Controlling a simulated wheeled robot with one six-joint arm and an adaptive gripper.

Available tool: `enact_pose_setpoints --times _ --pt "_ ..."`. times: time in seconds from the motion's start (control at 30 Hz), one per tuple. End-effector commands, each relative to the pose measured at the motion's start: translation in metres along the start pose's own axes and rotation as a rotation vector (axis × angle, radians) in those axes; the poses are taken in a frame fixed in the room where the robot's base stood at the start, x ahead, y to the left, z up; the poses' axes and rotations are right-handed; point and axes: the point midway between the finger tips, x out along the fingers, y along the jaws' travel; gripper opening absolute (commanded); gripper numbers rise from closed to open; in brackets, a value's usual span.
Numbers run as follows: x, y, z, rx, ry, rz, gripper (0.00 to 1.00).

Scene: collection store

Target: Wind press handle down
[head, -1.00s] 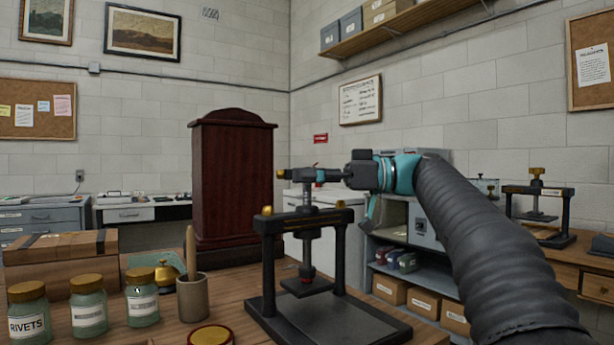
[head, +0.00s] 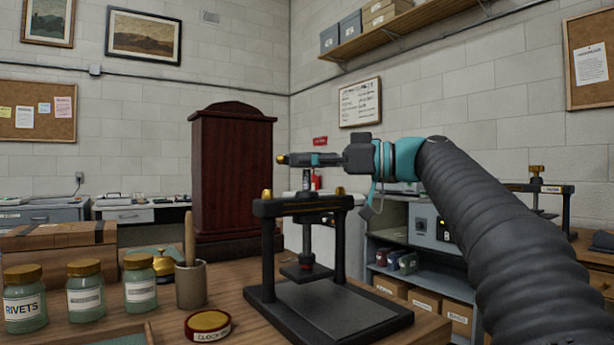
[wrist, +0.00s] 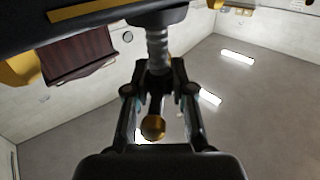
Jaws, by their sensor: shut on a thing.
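The black press (head: 263,240) stands on the wooden bench, with a vertical screw and a dark pressing plate (head: 302,270) hanging above its flat base. The pressing plate is apart from the base, with a clear gap below. The handle ends in a brass knob (head: 281,159) above the press's crossbar. My gripper (head: 315,160) reaches in from the right, level with the handle, and is shut on it. In the wrist view the two fingers of my gripper (wrist: 157,120) flank the handle, and its brass knob (wrist: 153,128) shows between them. The grasped part is mostly hidden.
Several jars (head: 84,288), a brown cup (head: 191,285) and a round tin (head: 208,324) stand left of the press. A dark red cabinet (head: 232,175) stands behind. A second press (head: 536,190) is far right.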

Motion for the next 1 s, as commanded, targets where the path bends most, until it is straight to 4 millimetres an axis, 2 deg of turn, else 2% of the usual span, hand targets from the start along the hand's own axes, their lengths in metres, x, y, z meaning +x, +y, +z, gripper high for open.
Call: enact_pose_setpoints --times 0.4,0.43,0.53,0.87,1.0 --pt "0.001 0.0 0.001 0.002 0.0 0.041 0.0" --pt "0.001 0.0 0.001 0.002 0.0 0.041 0.26" --pt "0.001 0.0 0.0 0.001 0.0 0.041 0.5" --pt "-0.001 0.0 0.0 0.0 0.0 0.041 0.5" --pt "-0.013 0.0 0.0 0.001 0.001 0.044 0.5"
